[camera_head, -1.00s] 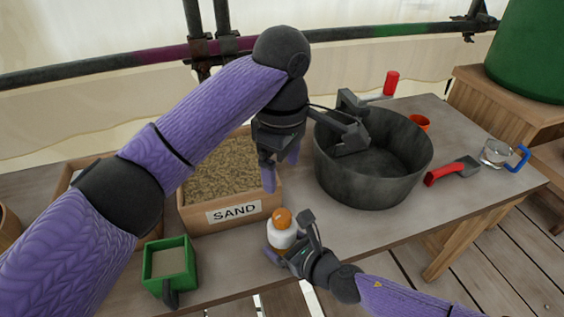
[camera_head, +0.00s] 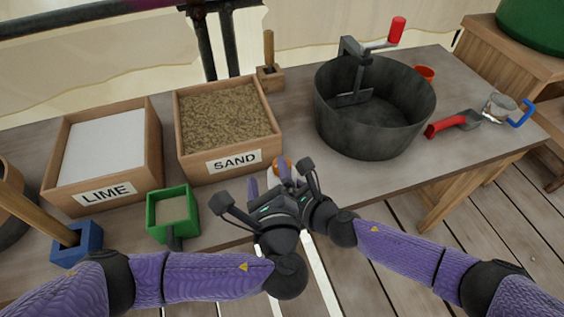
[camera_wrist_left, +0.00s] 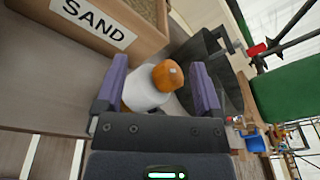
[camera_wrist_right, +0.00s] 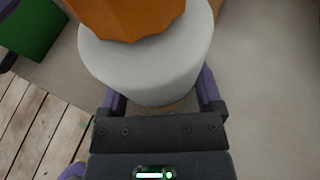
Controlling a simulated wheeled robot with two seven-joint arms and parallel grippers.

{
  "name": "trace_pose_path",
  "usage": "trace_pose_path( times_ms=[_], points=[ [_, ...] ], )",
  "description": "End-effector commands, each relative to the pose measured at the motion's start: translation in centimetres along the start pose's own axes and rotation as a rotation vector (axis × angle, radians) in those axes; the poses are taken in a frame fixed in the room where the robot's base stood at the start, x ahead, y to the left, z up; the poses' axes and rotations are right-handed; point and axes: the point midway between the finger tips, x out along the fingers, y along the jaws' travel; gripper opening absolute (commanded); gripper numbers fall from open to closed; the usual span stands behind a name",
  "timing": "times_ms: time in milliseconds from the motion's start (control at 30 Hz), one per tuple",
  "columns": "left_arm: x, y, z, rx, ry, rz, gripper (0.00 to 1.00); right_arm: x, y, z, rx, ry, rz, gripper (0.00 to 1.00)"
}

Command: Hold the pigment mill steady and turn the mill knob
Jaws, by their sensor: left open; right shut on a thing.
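The pigment mill has a white body (camera_wrist_left: 145,93) and a faceted orange knob (camera_wrist_left: 165,76) on top. In the head view only a bit of the knob (camera_head: 282,164) shows past my grippers, near the table's front edge. My left gripper (camera_wrist_left: 160,72) is open, with one finger on each side of the knob in its wrist view; I cannot tell whether they touch it. My right gripper (camera_wrist_right: 162,92) is shut on the lower white body, which fills the top of its wrist view with the orange knob above. The mill's lower end is mostly hidden.
The sand box (camera_head: 232,162) stands behind the mill, the lime box (camera_head: 105,195) farther left. A green scoop box (camera_head: 172,210) is left of my left gripper. A large dark mixing tub (camera_head: 375,125) stands to the right, with a red-handled scoop (camera_head: 447,124) beyond it.

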Motion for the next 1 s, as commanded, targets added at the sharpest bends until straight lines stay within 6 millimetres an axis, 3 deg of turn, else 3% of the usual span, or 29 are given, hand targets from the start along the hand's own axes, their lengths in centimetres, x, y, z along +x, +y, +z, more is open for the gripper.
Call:
trace_pose_path(
  times_ms=[33, 133, 300, 433, 733, 1000],
  points=[
    [-1.9, 0.5, -0.8, 0.163, 0.013, -0.057, 0.87, 0.0, 0.0, -0.1, 0.000, 0.001, 0.000, 0.17],
    [-5.2, 0.9, -1.8, 0.447, 0.010, -0.158, 0.87, 0.0, 0.0, 0.0, 0.000, 0.001, 0.000, 0.17],
    [-7.7, 1.1, -2.3, 0.670, -0.011, -0.237, 0.87, 0.0, 0.0, 0.0, 0.000, 0.001, 0.000, 0.17],
    [-5.8, 0.5, -2.3, 0.693, -0.021, -0.246, 0.87, 0.0, 0.0, 0.0, 0.000, 0.001, 0.000, 0.17],
    [1.6, -1.1, -2.8, 0.691, -0.019, -0.242, 0.87, 0.0, 0.0, 0.0, 0.000, 0.000, 0.000, 0.17],
    [3.7, -1.6, -3.0, 0.689, -0.016, -0.241, 0.87, 0.0, 0.0, 0.0, 0.000, 0.000, 0.000, 0.17]
  ],
)
